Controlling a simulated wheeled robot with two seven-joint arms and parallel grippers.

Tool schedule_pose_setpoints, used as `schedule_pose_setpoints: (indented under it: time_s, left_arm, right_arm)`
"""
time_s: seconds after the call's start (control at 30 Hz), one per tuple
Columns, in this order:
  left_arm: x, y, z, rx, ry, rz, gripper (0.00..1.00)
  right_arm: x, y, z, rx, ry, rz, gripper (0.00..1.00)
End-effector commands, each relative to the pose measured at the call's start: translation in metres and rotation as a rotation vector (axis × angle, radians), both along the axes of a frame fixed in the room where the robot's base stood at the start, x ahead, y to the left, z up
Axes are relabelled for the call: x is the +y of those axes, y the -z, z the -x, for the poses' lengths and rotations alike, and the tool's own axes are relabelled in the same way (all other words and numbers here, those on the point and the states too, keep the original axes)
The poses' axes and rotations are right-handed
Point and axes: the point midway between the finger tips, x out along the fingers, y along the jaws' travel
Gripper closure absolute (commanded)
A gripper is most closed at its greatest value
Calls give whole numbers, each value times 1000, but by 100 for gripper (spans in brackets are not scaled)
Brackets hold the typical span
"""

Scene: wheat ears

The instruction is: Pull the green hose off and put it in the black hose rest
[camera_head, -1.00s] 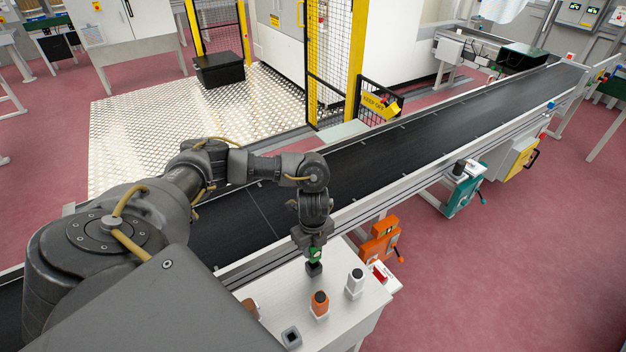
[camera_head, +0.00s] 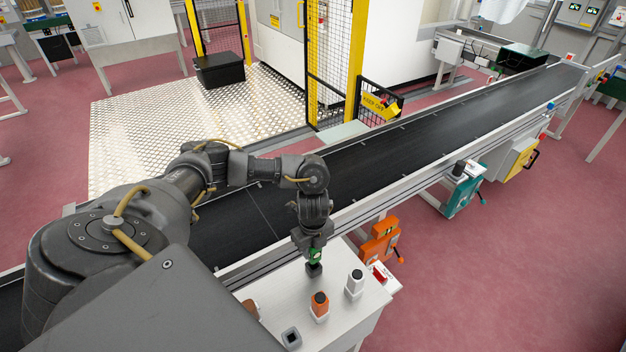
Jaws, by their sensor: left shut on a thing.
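The small white table (camera_head: 345,325) stands in front of the conveyor. My left gripper (camera_head: 314,257) points down over its back part and is shut on the green hose (camera_head: 315,253). Only a small green patch of the hose shows between the fingers. A small black block (camera_head: 314,269) shows right below the green patch; I cannot tell whether the two are joined or apart. A dark, square, open-topped holder (camera_head: 291,338), which looks like the black hose rest, sits at the table's front. It looks empty. My right gripper is out of view.
An orange-and-white fitting (camera_head: 319,306) and a white fitting (camera_head: 354,284) stand upright on the table, right of the gripper. A brown piece (camera_head: 250,307) shows partly at the left, beside my arm. The black conveyor (camera_head: 400,150) runs behind the table.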

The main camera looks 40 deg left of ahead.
Motion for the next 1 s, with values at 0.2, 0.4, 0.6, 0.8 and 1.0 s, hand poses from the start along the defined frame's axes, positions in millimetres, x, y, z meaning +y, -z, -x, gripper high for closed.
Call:
schedule_pose_setpoints:
  time_s: [0.2,0.4,0.6,0.8,1.0]
  left_arm:
    - [0,7,0,0,0,0,100]
    - [0,13,0,0,0,1,100]
    - [0,19,0,-1,0,1,100]
    - [0,25,0,0,0,1,100]
    - [0,31,0,0,-1,1,100]
  right_arm:
    - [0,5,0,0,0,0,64]
    - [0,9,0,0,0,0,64]
    - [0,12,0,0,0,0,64]
    - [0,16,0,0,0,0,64]
    - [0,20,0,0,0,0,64]
